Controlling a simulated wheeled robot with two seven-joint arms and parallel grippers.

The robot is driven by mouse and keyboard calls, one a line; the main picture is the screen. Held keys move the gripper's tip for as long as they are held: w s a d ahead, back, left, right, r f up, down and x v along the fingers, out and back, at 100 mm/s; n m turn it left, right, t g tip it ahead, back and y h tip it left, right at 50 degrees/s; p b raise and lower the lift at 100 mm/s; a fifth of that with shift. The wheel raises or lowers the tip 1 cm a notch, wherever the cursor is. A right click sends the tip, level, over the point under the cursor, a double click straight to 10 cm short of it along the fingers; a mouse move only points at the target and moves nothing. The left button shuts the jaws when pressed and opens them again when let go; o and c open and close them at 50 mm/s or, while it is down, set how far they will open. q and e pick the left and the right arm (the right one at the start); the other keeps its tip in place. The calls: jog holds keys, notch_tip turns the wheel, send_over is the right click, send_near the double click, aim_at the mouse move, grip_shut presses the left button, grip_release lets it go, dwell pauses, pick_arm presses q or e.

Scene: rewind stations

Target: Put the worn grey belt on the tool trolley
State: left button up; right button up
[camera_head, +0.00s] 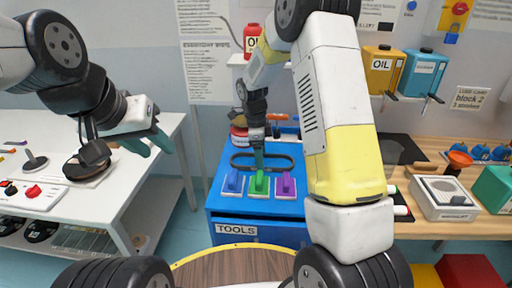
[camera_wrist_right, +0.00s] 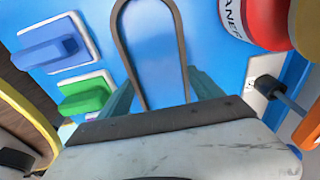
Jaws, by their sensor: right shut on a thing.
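The worn grey belt (camera_head: 286,157) is a dark oval loop at the top of the blue tool trolley (camera_head: 217,186). My right gripper (camera_head: 259,164) is shut on the belt, over the trolley top. In the right wrist view the belt (camera_wrist_right: 122,45) runs between the teal fingers of this gripper (camera_wrist_right: 162,92), with its loop stretching away over the blue surface. I cannot tell whether the belt rests fully on the top. My left gripper (camera_head: 158,145) is open and empty, near the right edge of the white table.
Blue (camera_head: 233,182), green (camera_head: 259,183) and purple (camera_head: 286,185) blocks stand on pads along the trolley's front. The white table (camera_head: 90,205) is left; a wooden bench (camera_head: 430,228) with a grey device is right.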

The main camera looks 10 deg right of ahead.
jog(key=shift+f, duration=0.15)
jog(key=o, duration=1.4)
jog(key=s+r+n+t+y, duration=0.1)
jog(key=s+r+n, duration=0.1)
jog(key=r, duration=0.7)
jog(key=s+r+n, duration=0.2)
jog(key=s+r, duration=0.1)
jog(key=r, duration=0.6)
jog(key=s+d+r+n+t+y, duration=0.1)
jog(key=s+d+r+n+t, duration=0.1)
jog(key=s+n, duration=0.6)
jog(key=s+d+r+n+t+y, duration=0.1)
jog(key=s+d+r+n+t, duration=0.1)
jog(key=s+n, duration=0.7)
jog(key=shift+s+r+t+y, duration=0.3)
jog(key=shift+s+r+t, duration=0.55)
jog(key=shift+s, duration=1.1)
